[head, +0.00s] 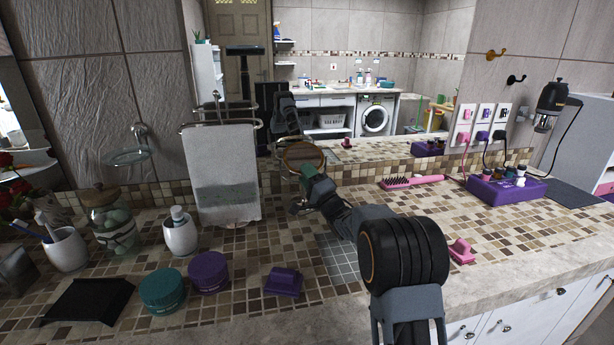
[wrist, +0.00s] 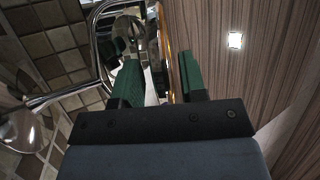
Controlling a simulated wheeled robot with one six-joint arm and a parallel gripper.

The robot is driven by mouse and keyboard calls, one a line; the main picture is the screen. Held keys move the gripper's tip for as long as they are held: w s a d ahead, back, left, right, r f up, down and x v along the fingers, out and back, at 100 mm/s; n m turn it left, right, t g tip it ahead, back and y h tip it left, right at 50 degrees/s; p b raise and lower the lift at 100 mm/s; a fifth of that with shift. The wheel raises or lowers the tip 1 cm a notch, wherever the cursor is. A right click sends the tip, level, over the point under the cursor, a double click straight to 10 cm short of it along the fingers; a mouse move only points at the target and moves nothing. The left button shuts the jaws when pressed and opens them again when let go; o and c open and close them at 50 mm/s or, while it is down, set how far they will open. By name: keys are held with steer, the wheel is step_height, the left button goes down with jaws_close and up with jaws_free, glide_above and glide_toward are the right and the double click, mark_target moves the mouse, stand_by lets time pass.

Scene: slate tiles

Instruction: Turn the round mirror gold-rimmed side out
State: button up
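The round mirror (head: 303,142) stands at the back of the tiled counter, its rim looking golden and the disc tilted. My gripper (head: 312,172) is right at its lower part, hiding some of it and its stand. In the wrist view the mirror is seen nearly edge-on, with the gold rim (wrist: 163,40) towards the right finger. My green fingers (wrist: 158,75) stand apart, one on each side of the mirror's edge. Whether both press on it I cannot tell. A bent chrome tube (wrist: 98,50) passes just left of the left finger.
A towel (head: 220,175) hangs on a rack close left of the mirror. A purple tub (head: 208,272), a teal tub (head: 162,291) and a purple block (head: 284,282) sit in front. A pink brush (head: 412,182) lies right. The large wall mirror (head: 440,70) stands behind.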

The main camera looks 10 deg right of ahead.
steer(key=s+d+f, duration=0.1)
steer(key=s+d, duration=0.5)
steer(key=s, duration=0.7)
steer(key=shift+s+d+f, duration=0.15)
steer(key=shift+f, duration=0.05)
steer(key=shift+w+a+r+n+g+y+b, duration=0.2)
steer(key=shift+w+a+n+g+y+b, duration=0.65)
steer(key=shift+w, duration=1.35)
steer(key=shift+w+a+r+n+g+y+b, duration=0.3)
steer(key=shift+w+a+n+g+y, duration=0.9)
steer(key=shift+w, duration=1)
steer(key=shift+w+a+r+n+g+y+b, duration=0.15)
steer(key=shift+w+a+n+g+y+b, duration=0.8)
steer(key=shift+w, duration=1.25)
steer(key=shift+d+n+y+p, duration=0.15)
steer(key=shift+n+y+p, duration=0.15)
steer(key=shift+p, duration=0.05)
jaws_close()
